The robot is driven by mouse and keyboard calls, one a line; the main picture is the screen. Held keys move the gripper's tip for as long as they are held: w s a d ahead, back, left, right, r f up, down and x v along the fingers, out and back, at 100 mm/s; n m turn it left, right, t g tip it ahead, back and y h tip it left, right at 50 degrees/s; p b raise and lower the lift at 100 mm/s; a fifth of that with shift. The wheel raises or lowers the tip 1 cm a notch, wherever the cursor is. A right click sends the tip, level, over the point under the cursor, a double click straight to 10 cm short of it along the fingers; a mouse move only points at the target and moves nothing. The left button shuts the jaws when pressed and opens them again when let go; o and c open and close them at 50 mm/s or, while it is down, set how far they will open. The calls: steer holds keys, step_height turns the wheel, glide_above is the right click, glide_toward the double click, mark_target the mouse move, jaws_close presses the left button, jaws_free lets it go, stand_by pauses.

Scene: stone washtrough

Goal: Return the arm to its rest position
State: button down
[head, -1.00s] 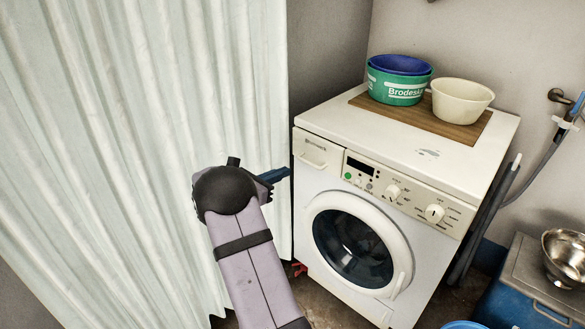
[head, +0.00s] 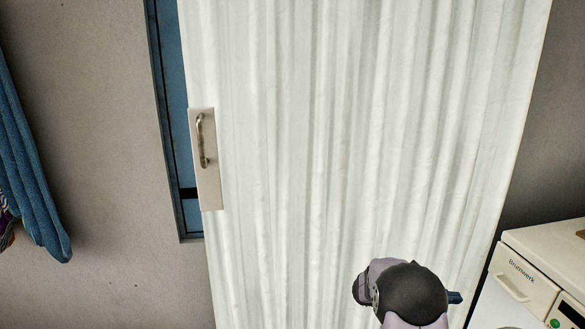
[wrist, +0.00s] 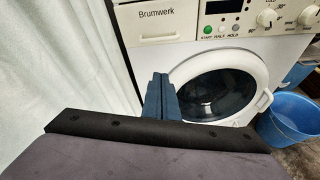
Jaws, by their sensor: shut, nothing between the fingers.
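My gripper (wrist: 161,98) shows in the wrist view as two dark blue fingers pressed together, with nothing between them. The fingers point toward the front of the white washing machine (wrist: 185,52), near the left side of its round door. A gap to the machine cannot be judged exactly. In the head view my arm rises from the bottom edge, and only a small blue part of the gripper (head: 454,297) shows at its right side, left of the washing machine (head: 505,307). The rest of the gripper is hidden behind my wrist.
A pale pleated folding door (head: 330,130) with a handle plate (head: 205,158) fills the middle. A blue cloth (head: 30,170) hangs at the left wall. A blue bucket (wrist: 290,120) stands on the floor right of the washing machine.

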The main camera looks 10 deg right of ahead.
steer(key=s+a+f+m+g+y, duration=0.2)
steer(key=s+a+f+m+y, duration=0.25)
steer(key=s+f, duration=0.2)
steer(key=s+a+f+m+g+y, duration=0.2)
steer(key=s+a+f+m+y, duration=0.1)
steer(key=s+a+f, duration=0.4)
steer(key=s+a+r+m+t+y, duration=0.1)
steer(key=s+a+m+y, duration=0.3)
steer(key=a, duration=0.7)
steer(key=s+a+r+m+y, duration=0.1)
steer(key=s+a+m+y, duration=0.2)
steer(key=s+a+m, duration=0.5)
steer(key=w+a+r+n+t+p, duration=0.1)
steer(key=w+a+r+n+p, duration=0.1)
steer(key=r+p, duration=1.2)
steer(key=w+a+r+n+t+p, duration=0.2)
steer(key=a+r+p, duration=0.1)
steer(key=r+p, duration=1.15)
step_height(320, 180, down, 19)
steer(key=b, duration=2.3)
steer(key=shift+d, duration=0.2)
